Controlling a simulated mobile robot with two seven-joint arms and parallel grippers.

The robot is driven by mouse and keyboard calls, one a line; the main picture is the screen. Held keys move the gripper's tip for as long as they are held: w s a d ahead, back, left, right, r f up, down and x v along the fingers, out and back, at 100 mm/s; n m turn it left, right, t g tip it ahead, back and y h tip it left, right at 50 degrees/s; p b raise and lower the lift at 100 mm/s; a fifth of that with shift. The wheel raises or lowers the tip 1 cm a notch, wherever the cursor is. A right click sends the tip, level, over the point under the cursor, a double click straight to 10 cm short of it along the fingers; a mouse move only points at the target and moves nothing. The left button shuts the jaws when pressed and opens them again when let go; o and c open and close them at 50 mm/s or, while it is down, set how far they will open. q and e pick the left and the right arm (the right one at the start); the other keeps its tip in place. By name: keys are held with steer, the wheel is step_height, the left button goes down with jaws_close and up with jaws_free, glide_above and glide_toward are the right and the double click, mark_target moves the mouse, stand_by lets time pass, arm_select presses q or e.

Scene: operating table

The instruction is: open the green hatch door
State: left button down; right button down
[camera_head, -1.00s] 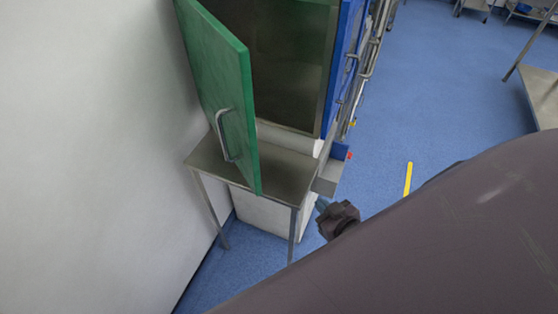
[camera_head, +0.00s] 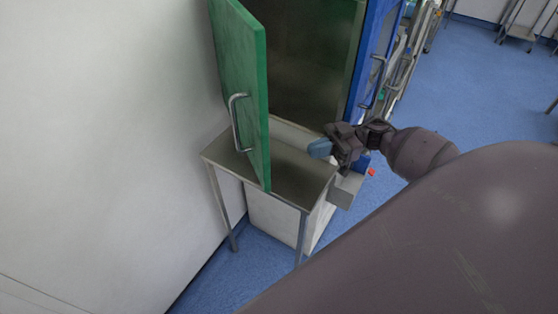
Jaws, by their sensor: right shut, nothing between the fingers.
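The green hatch door (camera_head: 243,82) stands swung well open, out from the hatch toward the white wall on the left. Its metal handle (camera_head: 236,122) is on the face turned to the left. The dark hatch opening (camera_head: 302,65) shows to the right of the door. My right gripper (camera_head: 319,148) is shut and empty, with bluish fingertips pointing left. It is in front of the lower right of the opening, above the metal table's right side and apart from the door. My left gripper is not in view.
A small metal table (camera_head: 295,180) stands below the door and opening. A blue door or frame (camera_head: 372,60) with handles borders the opening on the right. The white wall (camera_head: 110,130) is close on the left. Blue floor (camera_head: 465,85) is open at the right.

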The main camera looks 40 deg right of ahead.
steer(key=p+x, duration=0.1)
steer(key=x, duration=0.8)
steer(key=shift+a+g, duration=0.4)
steer(key=shift+a, duration=0.05)
steer(key=shift+s, duration=0.15)
steer(key=shift+a, duration=0.1)
